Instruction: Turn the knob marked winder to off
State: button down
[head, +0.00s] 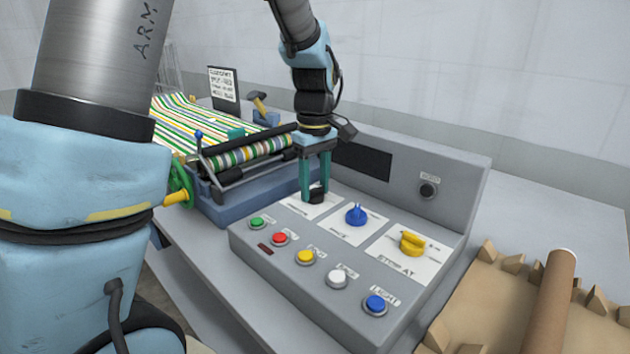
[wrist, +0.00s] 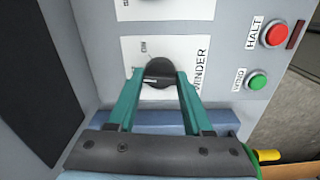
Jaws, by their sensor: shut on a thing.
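The winder knob (wrist: 160,71) is black and round, on a white plate (wrist: 133,46) with "WINDER" printed beside it and "ON" near the knob. In the wrist view a pale line shows on the knob's face; its exact setting is hard to read. My gripper (wrist: 157,78) has its two teal fingers shut on the knob, one on each side. In the head view my gripper (head: 317,192) reaches down to the left-most knob on the sloped panel, and the fingers partly hide the black knob (head: 317,196) and its plate.
A blue knob (head: 356,214) and a yellow knob (head: 412,243) stand to the right on the panel. Several push buttons line its front, including a green one (head: 257,222) and a red one (head: 279,239). The striped-cloth roller (head: 250,152) is close behind on the left.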

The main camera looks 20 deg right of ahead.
aim_at(315, 189)
jog(key=shift+w+n, duration=0.1)
jog(key=shift+n, duration=0.5)
jog(key=shift+c, duration=1.6)
grip_release()
notch_tip(315, 189, up, 11)
jog(key=b, duration=0.1)
jog(key=shift+f, duration=0.1)
